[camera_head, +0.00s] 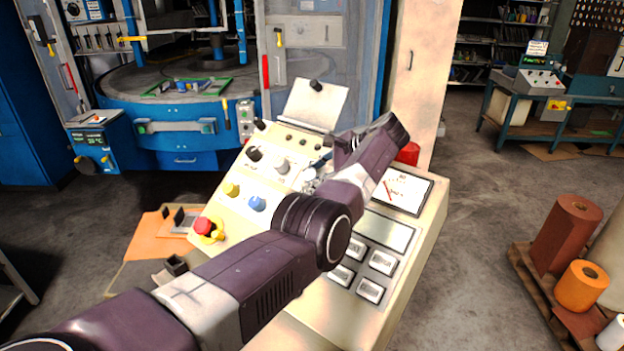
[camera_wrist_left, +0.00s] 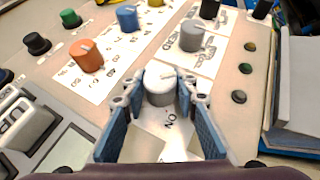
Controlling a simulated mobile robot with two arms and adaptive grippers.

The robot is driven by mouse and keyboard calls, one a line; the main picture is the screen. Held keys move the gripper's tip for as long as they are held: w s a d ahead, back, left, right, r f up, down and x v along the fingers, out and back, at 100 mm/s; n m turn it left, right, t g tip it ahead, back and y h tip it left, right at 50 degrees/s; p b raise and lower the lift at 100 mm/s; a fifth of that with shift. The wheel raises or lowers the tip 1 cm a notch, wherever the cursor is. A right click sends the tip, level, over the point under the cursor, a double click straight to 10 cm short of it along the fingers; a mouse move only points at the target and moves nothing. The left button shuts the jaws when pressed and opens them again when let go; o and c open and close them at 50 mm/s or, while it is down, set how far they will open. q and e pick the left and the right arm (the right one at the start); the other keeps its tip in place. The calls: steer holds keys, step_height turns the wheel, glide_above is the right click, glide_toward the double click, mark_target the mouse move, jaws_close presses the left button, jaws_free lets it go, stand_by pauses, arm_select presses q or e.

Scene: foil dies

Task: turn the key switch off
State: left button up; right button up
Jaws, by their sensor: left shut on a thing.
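The sloped cream control panel (camera_head: 420,245) stands in front of me in the head view. My left gripper (camera_wrist_left: 160,90) has its two blue-padded fingers on either side of a white round switch (camera_wrist_left: 160,76) in the left wrist view and is shut on it. A white label (camera_wrist_left: 172,122) with lettering that looks like ON lies beside the switch. In the head view my left arm crosses the panel, and the gripper (camera_head: 310,182) is partly hidden beneath its wrist, as is the switch. My right gripper is not in view.
Close by in the left wrist view are a grey knob (camera_wrist_left: 192,36), an orange knob (camera_wrist_left: 86,56) and a blue knob (camera_wrist_left: 128,18). A red emergency stop (camera_head: 203,226) is at the panel's left. Push buttons (camera_head: 383,262) and a meter (camera_head: 402,190) are at its right.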

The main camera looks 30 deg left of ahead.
mark_target(316, 174)
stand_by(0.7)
arm_select(q)
steer(key=o, duration=1.2)
steer(key=shift+c, duration=0.2)
steer(key=v, duration=0.7)
steer(key=shift+d+r, duration=0.2)
